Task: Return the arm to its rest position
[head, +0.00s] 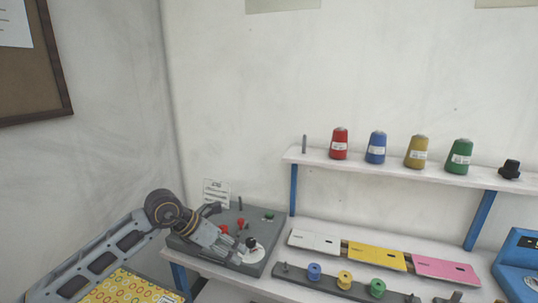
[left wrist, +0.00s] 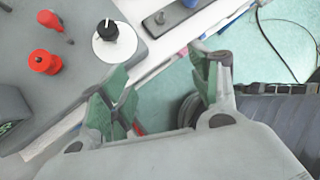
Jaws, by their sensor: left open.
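My left arm reaches in from the left in the head view, and its gripper (head: 236,252) is over the front of the grey control box (head: 258,268). In the left wrist view the two green-padded fingers of the left gripper (left wrist: 160,68) stand apart with nothing between them. The table's front edge and the teal floor show behind the fingers. My right gripper is not in view.
The control box carries red knobs (head: 224,229) and a black knob on a white disc (head: 251,243). White, yellow (head: 377,257) and pink plates lie to its right, behind a rack (head: 330,282) of bobbins. Thread cones (head: 376,148) stand on a shelf (head: 400,171).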

